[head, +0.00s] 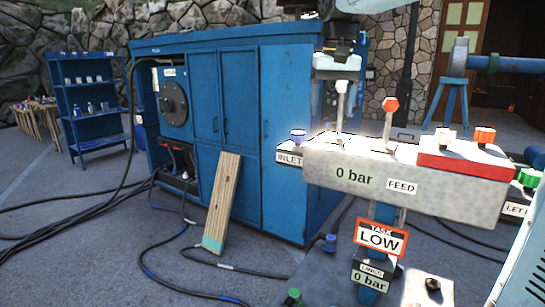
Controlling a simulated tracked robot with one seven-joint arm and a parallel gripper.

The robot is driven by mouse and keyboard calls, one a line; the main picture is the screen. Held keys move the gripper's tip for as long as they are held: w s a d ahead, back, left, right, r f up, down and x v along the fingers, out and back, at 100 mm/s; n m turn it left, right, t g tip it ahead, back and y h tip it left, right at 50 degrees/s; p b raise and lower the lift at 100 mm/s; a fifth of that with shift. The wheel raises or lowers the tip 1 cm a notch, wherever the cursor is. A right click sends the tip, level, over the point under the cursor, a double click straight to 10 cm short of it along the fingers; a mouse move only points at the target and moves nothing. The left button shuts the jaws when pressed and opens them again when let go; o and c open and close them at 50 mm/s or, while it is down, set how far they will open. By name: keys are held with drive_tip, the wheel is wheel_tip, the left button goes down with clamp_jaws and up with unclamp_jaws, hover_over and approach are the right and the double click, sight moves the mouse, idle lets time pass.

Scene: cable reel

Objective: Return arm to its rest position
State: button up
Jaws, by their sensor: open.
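My gripper (337,68) is at the upper middle of the head view, hanging from my arm at the top edge. It is open, with its fingers just above the white-topped lever (341,101) on the grey manifold block (402,184). Whether the fingers touch the lever's knob cannot be told from this angle. A red-topped lever (389,113) stands to the right of it, apart from the gripper. The block reads "0 bar" and "FEED", with an "INLET" label at its left end.
A large blue cabinet (225,105) with a cable reel (173,103) stands behind. A wooden plank (222,203) leans on it. Cables (75,228) lie across the floor. Blue shelves (90,100) are at left.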

drive_tip(key=s+d+f+t, duration=0.2)
drive_tip(key=s+d+f, duration=0.3)
drive_tip(key=s, duration=0.5)
drive_tip(key=s+d+f+t, duration=0.2)
drive_tip(key=s+d+f, duration=0.3)
drive_tip(key=s+f, duration=0.5)
drive_tip(key=shift+s, duration=0.6)
